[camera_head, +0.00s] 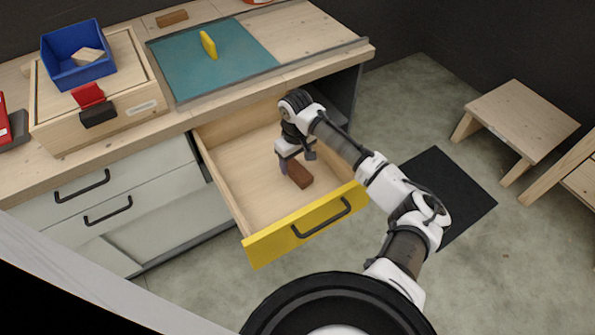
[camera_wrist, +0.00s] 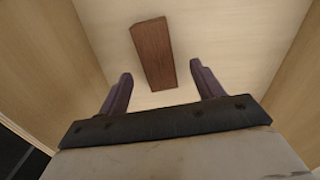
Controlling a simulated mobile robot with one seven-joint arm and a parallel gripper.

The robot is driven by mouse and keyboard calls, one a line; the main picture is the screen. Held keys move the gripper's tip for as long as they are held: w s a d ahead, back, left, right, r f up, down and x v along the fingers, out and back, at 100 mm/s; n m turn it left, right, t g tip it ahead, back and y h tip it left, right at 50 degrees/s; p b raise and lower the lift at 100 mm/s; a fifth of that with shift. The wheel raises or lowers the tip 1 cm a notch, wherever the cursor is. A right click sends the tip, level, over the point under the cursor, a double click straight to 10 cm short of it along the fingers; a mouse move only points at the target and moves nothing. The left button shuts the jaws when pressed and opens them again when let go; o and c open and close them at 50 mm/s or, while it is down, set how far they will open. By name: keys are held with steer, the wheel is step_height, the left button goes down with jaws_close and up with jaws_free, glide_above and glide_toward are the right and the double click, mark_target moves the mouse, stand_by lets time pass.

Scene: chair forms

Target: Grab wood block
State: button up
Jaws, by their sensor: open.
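A reddish-brown wood block (camera_head: 299,175) lies on the floor of an open drawer with a yellow front (camera_head: 305,222). In the wrist view the block (camera_wrist: 153,52) lies ahead of my gripper (camera_wrist: 162,84), roughly centred between the two fingers and slightly tilted. My gripper (camera_head: 283,166) is inside the drawer, just beside the block. Its fingers are apart and nothing is held between them. The head view partly hides the fingers behind the wrist.
The drawer walls (camera_head: 222,185) stand close around my gripper. On the counter are a blue bin (camera_head: 60,42) with a pale block, a wooden box (camera_head: 60,128), a teal mat (camera_head: 180,65) with a yellow object (camera_head: 208,44), and another brown block (camera_head: 172,18). A stool (camera_head: 525,115) stands at right.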

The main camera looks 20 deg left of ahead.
mark_target(297, 170)
steer(key=f+p, duration=0.1)
steer(key=f, duration=0.3)
steer(key=shift+d+f, duration=0.15)
steer(key=shift+d, duration=0.05)
steer(key=shift+c, duration=0.5)
steer(key=c, duration=1)
